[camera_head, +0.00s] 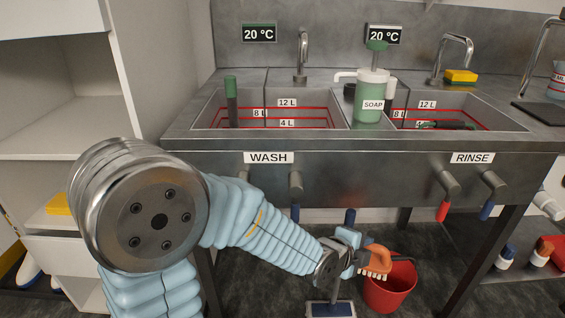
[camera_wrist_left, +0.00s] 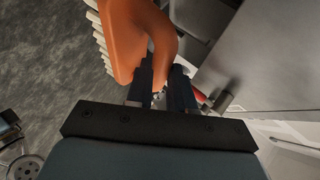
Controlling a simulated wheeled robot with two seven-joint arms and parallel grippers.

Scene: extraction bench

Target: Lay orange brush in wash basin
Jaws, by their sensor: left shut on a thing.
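The orange brush (camera_head: 377,260) has an orange body and pale bristles. My left gripper (camera_head: 359,262) is shut on it, below the front of the bench and in front of the red bucket. In the left wrist view the brush (camera_wrist_left: 128,40) fills the space between and above the fingers of my left gripper (camera_wrist_left: 160,85), with bristles along its left side. The wash basin (camera_head: 205,112) is the left basin, marked WASH, with red level lines and a green-topped dark item standing in it. My right gripper is in neither view.
A green soap dispenser (camera_head: 371,98) stands between the basins. The rinse basin (camera_head: 505,118) is at right, with a yellow sponge (camera_head: 461,76) behind it. Tap handles (camera_head: 295,184) stick out from the bench front. A red bucket (camera_head: 390,290) stands on the floor.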

